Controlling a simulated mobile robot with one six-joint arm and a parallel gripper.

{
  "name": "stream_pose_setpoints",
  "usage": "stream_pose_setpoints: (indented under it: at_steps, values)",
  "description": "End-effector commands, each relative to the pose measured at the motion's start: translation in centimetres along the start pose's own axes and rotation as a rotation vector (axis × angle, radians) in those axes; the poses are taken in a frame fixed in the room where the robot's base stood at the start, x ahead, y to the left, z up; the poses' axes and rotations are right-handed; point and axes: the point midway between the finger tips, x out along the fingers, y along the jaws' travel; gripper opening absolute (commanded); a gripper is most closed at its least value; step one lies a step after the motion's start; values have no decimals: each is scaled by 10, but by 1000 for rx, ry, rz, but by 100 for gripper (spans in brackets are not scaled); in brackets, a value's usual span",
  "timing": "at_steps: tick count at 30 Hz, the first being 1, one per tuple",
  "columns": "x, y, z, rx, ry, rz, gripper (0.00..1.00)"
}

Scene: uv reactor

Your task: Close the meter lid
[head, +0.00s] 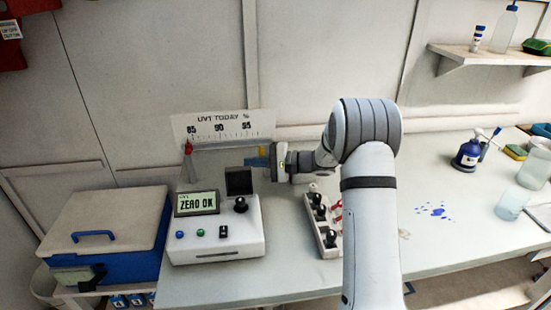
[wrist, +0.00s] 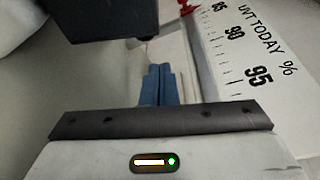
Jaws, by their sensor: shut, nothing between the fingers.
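The white meter (head: 215,245) stands on the bench at left. Its screen reads "ZERO OK". The dark square lid (head: 238,181) stands raised at the back of the meter's top, beside the black knob. My gripper (head: 250,161) is just above and behind the lid's top right corner in the head view. Its blue fingers are shut together and empty in the wrist view (wrist: 159,68). A dark block, apparently the lid (wrist: 105,15), fills the upper left of the wrist view, with a gap between it and the fingertips. The far side of the lid is hidden.
The UVT scale board (head: 221,129) with its red pointer (head: 189,160) stands close behind my gripper. A black-knobbed rack (head: 324,224) is right of the meter. A blue cooler box (head: 105,235) is at left. The bench right of my arm is partly clear, with blue drops.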

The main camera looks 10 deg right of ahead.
Motion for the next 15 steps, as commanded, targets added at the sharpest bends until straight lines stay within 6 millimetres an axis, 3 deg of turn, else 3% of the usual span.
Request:
stream_pose_setpoints:
  at_steps: [6, 15]
  values:
    - [-12, -3, 28, 1, 1, -1, 0]
    - [-14, -1, 34, 0, 0, -1, 0]
